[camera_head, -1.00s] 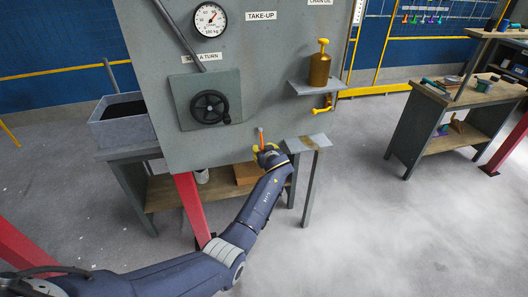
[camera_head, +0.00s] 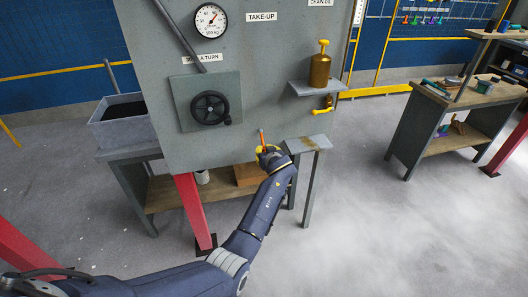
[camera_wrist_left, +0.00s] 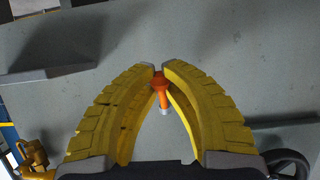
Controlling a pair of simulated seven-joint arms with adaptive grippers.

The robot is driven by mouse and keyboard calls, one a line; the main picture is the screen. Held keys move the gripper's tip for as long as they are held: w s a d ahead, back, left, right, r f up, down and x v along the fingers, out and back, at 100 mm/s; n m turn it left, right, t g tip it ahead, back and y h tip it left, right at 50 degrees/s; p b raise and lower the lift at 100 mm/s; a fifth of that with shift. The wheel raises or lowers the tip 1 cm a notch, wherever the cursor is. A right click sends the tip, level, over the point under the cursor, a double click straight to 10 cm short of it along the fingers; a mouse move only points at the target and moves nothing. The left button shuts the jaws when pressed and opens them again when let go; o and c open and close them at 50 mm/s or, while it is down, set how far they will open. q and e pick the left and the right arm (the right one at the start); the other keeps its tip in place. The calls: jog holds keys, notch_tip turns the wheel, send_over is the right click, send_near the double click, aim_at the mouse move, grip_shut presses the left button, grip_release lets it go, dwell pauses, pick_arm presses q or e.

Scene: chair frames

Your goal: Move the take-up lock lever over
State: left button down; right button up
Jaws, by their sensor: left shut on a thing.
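The take-up lock lever (camera_head: 262,138) has an orange handle and stands at the lower edge of the grey TAKE-UP panel (camera_head: 262,70). My left gripper (camera_head: 267,151) has yellow fingers and is shut around the lever from the front. In the left wrist view, the gripper (camera_wrist_left: 160,70) has its fingertips closed together at the orange lever knob (camera_wrist_left: 160,84), with a short pale stem end below it. The lever's mounting is mostly hidden by the fingers. My right gripper is not in view.
A black handwheel (camera_head: 210,107) and a dial gauge (camera_head: 210,19) are on the panel. A brass oil can (camera_head: 320,68) stands on a small shelf, with a yellow-handled valve (camera_head: 322,110) below. A small grey stand (camera_head: 316,142) is right of the gripper.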

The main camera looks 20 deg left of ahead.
pick_arm(q)
jog(key=shift+d+r, duration=0.1)
jog(key=shift+r, duration=0.05)
dwell(0.3)
jog(key=shift+s+d+r, duration=0.2)
jog(key=shift+s+r, duration=0.15)
jog(key=shift+r, duration=0.15)
jog(key=shift+s+d+r, duration=0.15)
jog(key=shift+s+r, duration=0.15)
jog(key=shift+r, duration=0.35)
jog(key=shift+s+d+r, duration=0.1)
jog(key=shift+s+r, duration=0.1)
jog(key=shift+r, duration=0.35)
jog(key=shift+s+d+r, duration=0.1)
jog(key=shift+s+r, duration=0.05)
jog(key=shift+r, duration=0.4)
